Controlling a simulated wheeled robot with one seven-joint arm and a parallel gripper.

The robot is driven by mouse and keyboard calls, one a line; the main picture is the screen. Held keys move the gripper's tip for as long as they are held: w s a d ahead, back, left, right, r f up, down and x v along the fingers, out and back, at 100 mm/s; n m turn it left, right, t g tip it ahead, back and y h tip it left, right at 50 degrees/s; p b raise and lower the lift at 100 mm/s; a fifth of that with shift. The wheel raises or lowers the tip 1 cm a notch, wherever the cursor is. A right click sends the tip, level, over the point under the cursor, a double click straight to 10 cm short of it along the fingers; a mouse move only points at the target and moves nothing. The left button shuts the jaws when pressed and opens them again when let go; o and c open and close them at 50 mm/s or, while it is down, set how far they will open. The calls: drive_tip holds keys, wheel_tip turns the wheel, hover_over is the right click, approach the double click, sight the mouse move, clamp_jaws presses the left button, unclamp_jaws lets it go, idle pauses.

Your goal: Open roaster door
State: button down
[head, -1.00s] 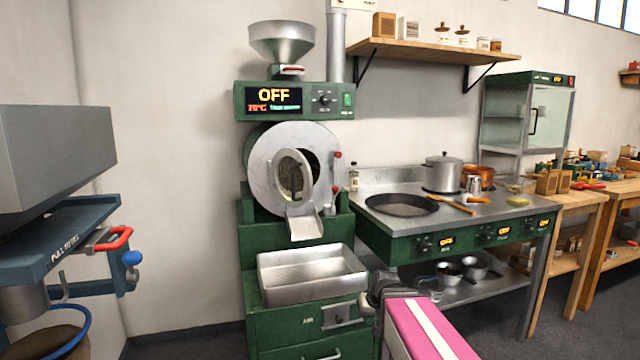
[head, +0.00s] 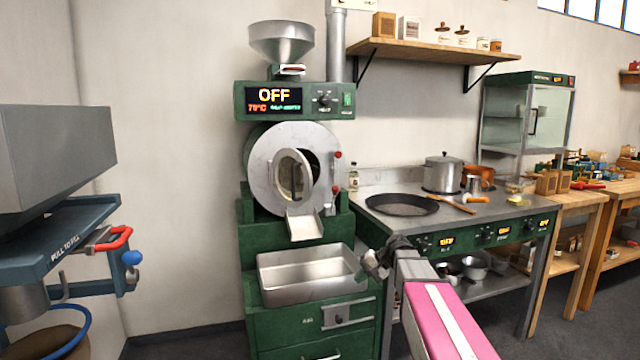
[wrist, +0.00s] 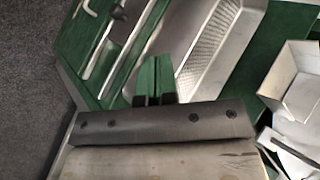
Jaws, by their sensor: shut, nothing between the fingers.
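The green roaster (head: 300,228) stands in the middle of the head view, with a round metal front plate (head: 262,168). An oval metal door (head: 289,177) on that plate sits at an angle, with a dark gap at its upper right. Red-knobbed fittings (head: 337,172) are at the plate's right edge. A metal chute (head: 304,224) hangs below the door and also shows at the right of the wrist view (wrist: 293,85). My gripper (head: 372,264) is shut and empty, at the right end of the cooling tray, below and right of the door and apart from it.
The metal cooling tray (head: 305,292) lies under the chute, and it fills the upper part of the wrist view (wrist: 215,45). A stove (head: 440,226) with a pan (head: 402,204) stands to the right. A grey machine (head: 50,155) is at the left.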

drive_tip(key=w+a+r+n+g+y, duration=0.1)
drive_tip(key=w+r+y, duration=0.25)
drive_tip(key=r, duration=0.75)
drive_tip(key=w+r+n+y, duration=0.1)
drive_tip(key=w+r+y, duration=0.25)
drive_tip(key=r, duration=0.65)
drive_tip(key=w+a+r+n+g+y, duration=0.15)
drive_tip(key=w+r, duration=0.35)
drive_tip(key=r, duration=0.6)
drive_tip(key=s+a, duration=0.3)
drive_tip(key=a, duration=0.9)
drive_tip(key=shift+s+f+m, duration=0.2)
drive_tip(key=shift+s+m, duration=0.15)
drive_tip(key=shift+t+y, duration=0.25)
